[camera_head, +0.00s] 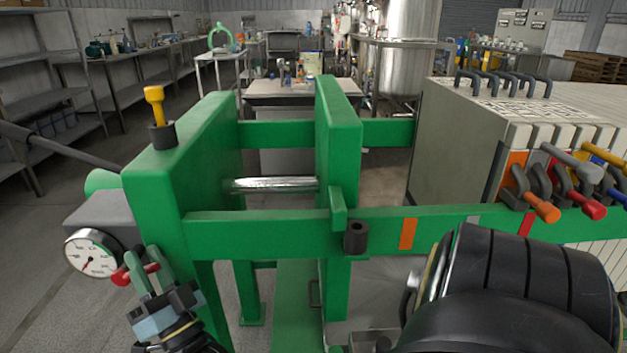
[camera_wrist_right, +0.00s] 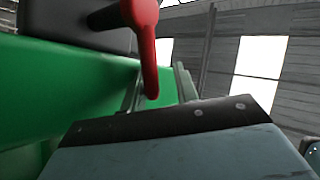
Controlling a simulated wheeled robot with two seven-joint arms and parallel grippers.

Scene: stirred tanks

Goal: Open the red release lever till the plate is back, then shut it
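The red release lever (camera_head: 150,267) is on the grey housing beside the gauge at the left; its red handle also shows in the right wrist view (camera_wrist_right: 148,50). My right gripper (camera_head: 150,262) is at this lever, with its two fingers apart and the red handle between them. Contact cannot be told. The upright green plate (camera_head: 338,135) stands on the rails, with a shiny rod (camera_head: 270,185) between it and the green end frame (camera_head: 190,150). A wide gap separates it from the pale plate pack (camera_head: 455,140). My left gripper is not in view.
A round gauge (camera_head: 90,253) is left of my right gripper. A yellow-topped handle (camera_head: 154,105) stands on the end frame. The green side rail (camera_head: 380,231) has an orange mark (camera_head: 408,233) and a red mark (camera_head: 526,224). Several coloured clamp handles (camera_head: 590,208) are at the right.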

